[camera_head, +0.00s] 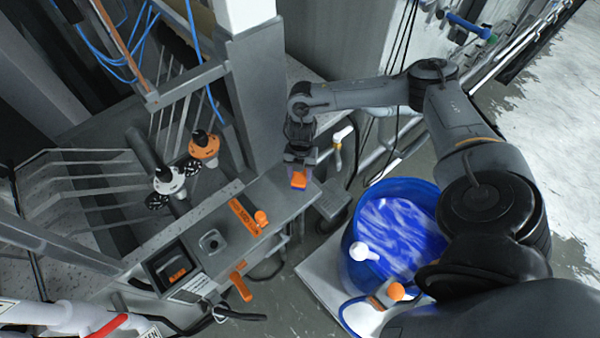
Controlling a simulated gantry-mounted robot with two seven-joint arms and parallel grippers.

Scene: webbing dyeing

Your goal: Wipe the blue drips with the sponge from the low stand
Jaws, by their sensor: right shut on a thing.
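My right gripper (299,166) points down over the grey machine's top ledge (285,192), near its right end. It is shut on a small orange block that looks like the sponge (298,180). The sponge's underside is hidden, so I cannot tell whether it touches the ledge. I cannot make out separate blue drips on the ledge. A low dark stand-like piece (333,199) is just right of the ledge; I cannot tell if it is the low stand. My left gripper is not in view.
A blue drum (352,270) of swirling blue liquid stands at the right, below my right arm. Two valves, one orange-topped (204,147), one white (168,180), stand at the left.

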